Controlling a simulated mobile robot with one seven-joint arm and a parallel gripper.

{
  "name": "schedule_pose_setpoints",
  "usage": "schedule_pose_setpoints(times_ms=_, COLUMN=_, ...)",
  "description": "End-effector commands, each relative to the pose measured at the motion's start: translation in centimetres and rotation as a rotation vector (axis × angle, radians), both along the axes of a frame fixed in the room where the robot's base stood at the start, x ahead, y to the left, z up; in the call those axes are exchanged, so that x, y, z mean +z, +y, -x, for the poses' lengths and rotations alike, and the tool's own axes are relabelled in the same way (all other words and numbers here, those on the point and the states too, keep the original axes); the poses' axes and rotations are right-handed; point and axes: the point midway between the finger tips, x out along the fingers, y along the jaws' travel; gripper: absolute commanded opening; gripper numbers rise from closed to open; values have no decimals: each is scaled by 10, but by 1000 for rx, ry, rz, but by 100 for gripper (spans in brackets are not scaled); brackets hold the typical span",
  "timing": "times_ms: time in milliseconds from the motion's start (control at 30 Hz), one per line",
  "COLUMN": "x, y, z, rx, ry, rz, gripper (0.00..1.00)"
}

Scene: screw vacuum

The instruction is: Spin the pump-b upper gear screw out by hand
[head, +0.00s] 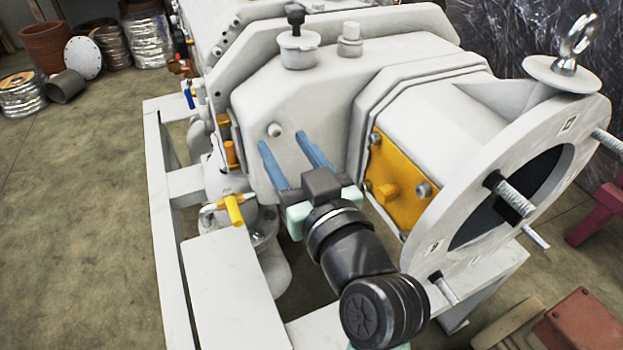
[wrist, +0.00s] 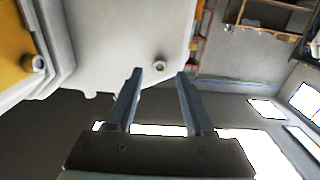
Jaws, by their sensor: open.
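A small round pale screw (head: 274,129) sits on the sloped face of the white pump housing (head: 320,110); I take it as the upper gear screw. My gripper (head: 282,140) is open and empty, its two blue fingers pointing at that face. In the head view the screw head shows just beyond the fingertips, between them. In the wrist view the screw (wrist: 160,64) lies between and just past the fingertips (wrist: 160,73). The fingers look apart from it; the exact gap cannot be told. I cannot tell how far the screw is turned out.
A yellow plate (head: 400,185) with several bolts is right of my gripper. A big round flange (head: 470,200) with long studs stands farther right. Yellow-handled valve parts (head: 234,209) and a white frame (head: 165,190) are to the left. The floor (head: 80,220) at left is mostly clear.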

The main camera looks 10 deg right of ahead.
Motion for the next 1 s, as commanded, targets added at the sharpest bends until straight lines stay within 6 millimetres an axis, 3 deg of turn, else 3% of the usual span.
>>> schedule_pose_setpoints(times_ms=300, x=0, y=-22, z=64, rx=-4, ry=2, rz=0, gripper=53)
schedule_pose_setpoints(times_ms=500, x=0, y=-30, z=89, rx=-2, ry=0, rz=-1, gripper=53)
schedule_pose_setpoints(times_ms=1000, x=1, y=-32, z=96, rx=-1, ry=-2, rz=0, gripper=53)
